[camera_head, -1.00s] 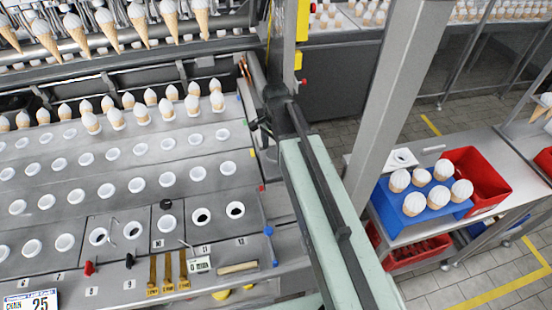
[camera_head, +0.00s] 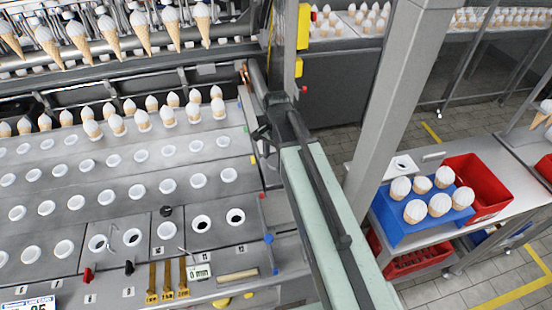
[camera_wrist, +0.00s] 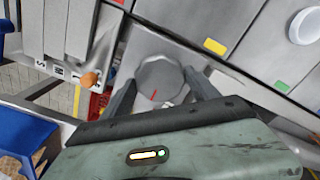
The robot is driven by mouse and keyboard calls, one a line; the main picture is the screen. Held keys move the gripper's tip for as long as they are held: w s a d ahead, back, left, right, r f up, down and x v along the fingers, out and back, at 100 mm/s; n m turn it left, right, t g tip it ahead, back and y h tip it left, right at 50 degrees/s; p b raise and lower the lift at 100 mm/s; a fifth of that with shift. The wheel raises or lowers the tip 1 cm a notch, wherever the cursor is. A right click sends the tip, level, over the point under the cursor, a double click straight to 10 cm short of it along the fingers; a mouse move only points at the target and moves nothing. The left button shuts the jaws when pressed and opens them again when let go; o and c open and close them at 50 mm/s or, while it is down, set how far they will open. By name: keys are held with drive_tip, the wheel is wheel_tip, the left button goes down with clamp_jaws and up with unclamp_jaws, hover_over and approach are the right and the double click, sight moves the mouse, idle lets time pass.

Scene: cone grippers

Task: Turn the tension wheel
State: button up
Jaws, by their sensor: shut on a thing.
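The tension wheel (camera_wrist: 158,74) is a round grey disc with a short red mark, in the middle of the wrist view. My gripper (camera_wrist: 162,88) has its two dark fingers on either side of the wheel and is shut on it. In the head view my gripper (camera_head: 264,132) reaches the right edge of the machine, at the end of my pale green arm. The wheel cannot be made out there.
Rows of white cups and cones fill the machine deck (camera_head: 120,175) to the left. A grey post (camera_head: 397,95) stands right of my arm. Beyond it, a side table holds a blue tray (camera_head: 395,232) of cones and a red bin (camera_head: 485,180).

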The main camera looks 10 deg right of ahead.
drive_tip(key=n, duration=1.2)
drive_tip(key=shift+n, duration=2.5)
drive_tip(key=o, duration=1.4)
drive_tip(key=shift+c, duration=0.2)
